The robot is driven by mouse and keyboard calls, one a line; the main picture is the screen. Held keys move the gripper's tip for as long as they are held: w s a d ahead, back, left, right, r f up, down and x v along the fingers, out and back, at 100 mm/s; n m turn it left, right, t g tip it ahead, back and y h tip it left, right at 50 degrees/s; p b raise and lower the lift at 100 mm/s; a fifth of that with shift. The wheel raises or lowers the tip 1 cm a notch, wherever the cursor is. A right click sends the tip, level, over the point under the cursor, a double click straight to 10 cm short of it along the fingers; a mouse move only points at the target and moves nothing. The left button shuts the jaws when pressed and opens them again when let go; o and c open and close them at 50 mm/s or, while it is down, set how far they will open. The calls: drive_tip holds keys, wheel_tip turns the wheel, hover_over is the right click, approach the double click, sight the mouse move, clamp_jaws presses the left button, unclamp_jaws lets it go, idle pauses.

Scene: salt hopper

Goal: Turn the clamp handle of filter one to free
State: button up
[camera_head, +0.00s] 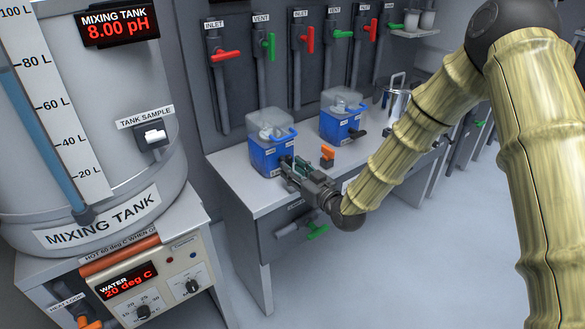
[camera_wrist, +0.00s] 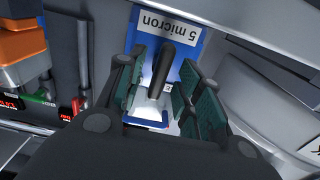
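A blue filter housing with a clear top (camera_head: 271,140) stands on the left of the bench; I cannot read its small labels in the head view. My gripper (camera_head: 290,170) is in front of its lower right side. In the wrist view, a dark handle (camera_wrist: 160,68) stands between the green-padded fingers of my gripper (camera_wrist: 168,92), in front of a blue face with an upside-down "5 micron" label (camera_wrist: 168,42). The fingers are apart, with visible gaps beside the handle; contact at its lower end is unclear. A similar blue housing (camera_head: 342,117) stands farther right with a black handle (camera_head: 358,133).
An orange-handled part (camera_head: 327,155) stands on the bench (camera_head: 240,190) just right of my gripper. A green-handled valve (camera_head: 317,231) is below the bench top. Red and green valve handles line the wall. The mixing tank (camera_head: 110,185) is at left. Floor at right is clear.

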drive_tip(key=v, duration=1)
drive_tip(key=shift+s+d, duration=0.25)
drive_tip(key=shift+s, duration=0.05)
drive_tip(key=s+d+f+m+g+h, duration=0.2)
drive_tip(key=s+f, duration=0.3)
drive_tip(key=f, duration=0.5)
drive_tip(key=s+d+f+m+g+h, duration=0.1)
drive_tip(key=s+d+f+g+h, duration=0.15)
drive_tip(key=s+f, duration=0.45)
drive_tip(key=s+d+f+m+g+h, duration=0.1)
drive_tip(key=s+d+f+g+h, duration=0.15)
drive_tip(key=s+f, duration=0.4)
drive_tip(key=s+d+f+m+g+h, duration=0.1)
drive_tip(key=s+d+f+g, duration=0.15)
drive_tip(key=s+f, duration=0.4)
drive_tip(key=s+d+f+m+g+h, duration=0.1)
drive_tip(key=s+d+f+g, duration=0.2)
drive_tip(key=s, duration=0.5)
drive_tip(key=s+d+f+m+g+h, duration=0.1)
drive_tip(key=s+d+f+g+h, duration=0.15)
drive_tip(key=s, duration=0.65)
wheel_tip(320, 180, up, 14)
drive_tip(key=p, duration=1.4)
drive_tip(key=shift+w+d+y, duration=0.15)
drive_tip(key=shift+w+y, duration=0.2)
drive_tip(key=shift+y, duration=0.1)
